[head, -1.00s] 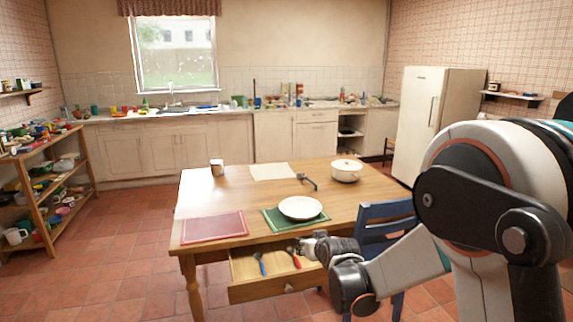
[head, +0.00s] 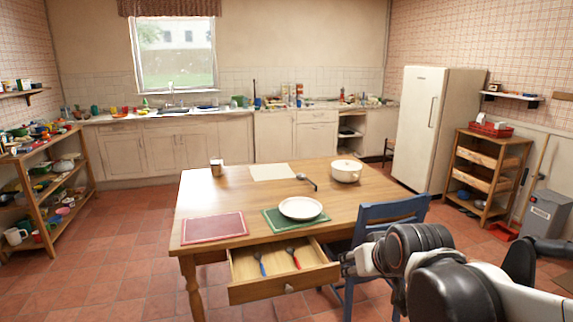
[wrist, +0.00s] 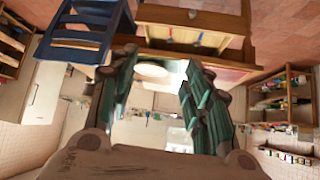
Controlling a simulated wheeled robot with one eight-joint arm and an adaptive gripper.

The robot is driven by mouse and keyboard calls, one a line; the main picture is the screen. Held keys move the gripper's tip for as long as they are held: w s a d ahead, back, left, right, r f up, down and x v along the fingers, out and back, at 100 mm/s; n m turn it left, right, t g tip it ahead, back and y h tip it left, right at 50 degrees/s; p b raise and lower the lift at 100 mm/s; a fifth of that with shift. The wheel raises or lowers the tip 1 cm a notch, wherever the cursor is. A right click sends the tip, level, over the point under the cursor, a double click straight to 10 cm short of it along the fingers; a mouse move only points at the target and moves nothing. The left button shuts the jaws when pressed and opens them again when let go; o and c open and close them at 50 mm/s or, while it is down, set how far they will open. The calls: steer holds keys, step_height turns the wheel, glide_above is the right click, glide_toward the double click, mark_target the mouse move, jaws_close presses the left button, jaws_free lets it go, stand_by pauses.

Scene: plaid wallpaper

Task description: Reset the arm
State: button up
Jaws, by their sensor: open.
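My gripper (head: 350,263) shows at the right of the open table drawer in the head view, in front of the blue chair. In the wrist view my gripper (wrist: 152,95) has its two green-padded fingers spread apart with nothing between them. My arm reaches in from the lower right of the head view. The gripper looks apart from the drawer, though the exact gap is hard to tell.
The drawer (head: 270,291) stands open with a blue-handled and a red-handled utensil inside. The wooden table (head: 215,200) bears a white plate (head: 300,207), a white pot (head: 346,170), a mug (head: 217,167) and a ladle (head: 307,181). A blue chair (head: 392,211) stands close by.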

steer(key=s+d+f+g, duration=0.1)
steer(key=s+d, duration=0.1)
steer(key=s, duration=0.6)
steer(key=s+d+f+m+g+h, duration=0.1)
steer(key=s+d, duration=0.1)
steer(key=s, duration=0.7)
steer(key=shift+f, duration=0.25)
